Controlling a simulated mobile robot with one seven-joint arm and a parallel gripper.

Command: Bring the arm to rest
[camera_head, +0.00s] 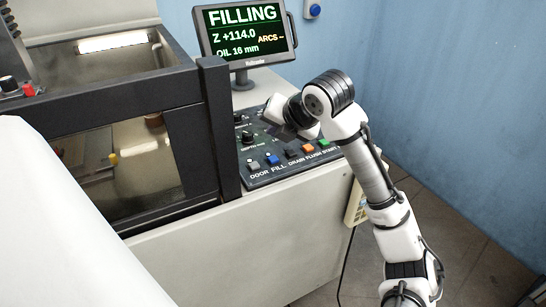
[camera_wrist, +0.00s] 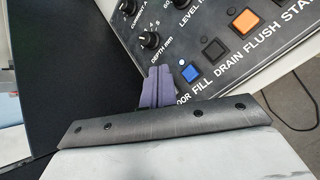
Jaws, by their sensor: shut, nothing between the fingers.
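My arm reaches up from the lower right in the head view and bends over the control panel (camera_head: 262,168). My gripper (camera_head: 284,133) hangs over the panel's middle, partly hidden by my wrist. In the wrist view the purple fingers of my gripper (camera_wrist: 158,86) are shut together and empty. They show in front of the panel's lower edge, close to the blue FILL button (camera_wrist: 190,73). I cannot tell whether they touch the panel.
The monitor (camera_head: 246,30) reads FILLING, Z +114.0, OIL 16 mm. Left of the panel stands the dark-framed tank (camera_head: 187,150). An orange button (camera_wrist: 246,21) and several knobs are on the panel. A handheld pendant (camera_head: 354,204) hangs on the cabinet side. Floor at right is clear.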

